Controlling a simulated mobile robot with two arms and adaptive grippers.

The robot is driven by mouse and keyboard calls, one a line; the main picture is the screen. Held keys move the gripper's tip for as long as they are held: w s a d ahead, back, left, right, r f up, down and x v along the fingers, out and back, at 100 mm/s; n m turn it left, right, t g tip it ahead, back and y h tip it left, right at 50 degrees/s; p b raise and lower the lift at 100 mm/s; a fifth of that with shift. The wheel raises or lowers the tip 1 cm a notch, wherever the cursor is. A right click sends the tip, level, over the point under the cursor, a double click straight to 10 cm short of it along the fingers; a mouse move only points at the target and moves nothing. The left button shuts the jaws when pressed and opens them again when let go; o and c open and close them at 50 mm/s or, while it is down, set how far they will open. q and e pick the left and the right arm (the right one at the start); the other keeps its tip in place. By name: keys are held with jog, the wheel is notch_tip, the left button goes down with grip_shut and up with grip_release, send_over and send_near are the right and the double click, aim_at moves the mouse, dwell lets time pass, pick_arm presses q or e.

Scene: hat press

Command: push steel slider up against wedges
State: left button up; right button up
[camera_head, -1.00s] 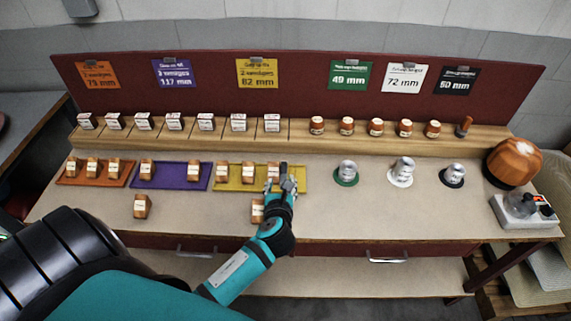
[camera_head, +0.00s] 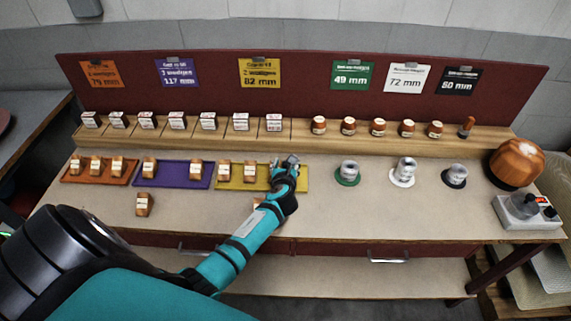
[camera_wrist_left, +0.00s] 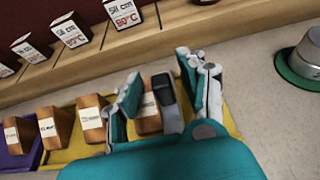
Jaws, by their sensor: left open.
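My left gripper (camera_head: 284,165) is over the right part of the yellow tray (camera_head: 300,180). It is open. In the left wrist view its fingers (camera_wrist_left: 165,88) stand on either side of a grey metal piece with a dark top, which looks like the steel slider (camera_wrist_left: 172,118), and a wooden wedge block (camera_wrist_left: 147,118). The slider appears right beside that block; I cannot tell if they touch. Two more wooden wedges (camera_head: 224,169) (camera_head: 249,171) stand on the tray further left. In the head view my gripper hides the slider. My right gripper is not in view.
Purple (camera_head: 173,173) and orange (camera_head: 100,178) trays with wooden blocks lie to the left. One loose block (camera_head: 143,204) stands in front, and another (camera_head: 258,203) is mostly behind my arm. Metal pieces on green (camera_head: 348,177), white and black discs stand to the right.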

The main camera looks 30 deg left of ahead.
pick_arm(q)
grip_shut()
jog(key=s+a+p, duration=0.1)
jog(key=a, duration=0.1)
jog(key=s+a+p, duration=0.1)
jog(key=s+a, duration=0.1)
jog(key=a, duration=0.1)
jog(key=s+a+p, duration=0.1)
jog(key=s+a, duration=0.1)
jog(key=a, duration=0.1)
jog(key=shift+s+a, duration=0.1)
jog(key=shift+a, duration=0.15)
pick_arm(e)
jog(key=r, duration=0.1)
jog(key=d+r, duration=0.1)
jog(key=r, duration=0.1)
pick_arm(q)
jog(key=shift+d, duration=0.1)
jog(key=shift+c, duration=1.5)
grip_release()
jog(key=shift+o, duration=1.5)
jog(key=shift+s, duration=0.1)
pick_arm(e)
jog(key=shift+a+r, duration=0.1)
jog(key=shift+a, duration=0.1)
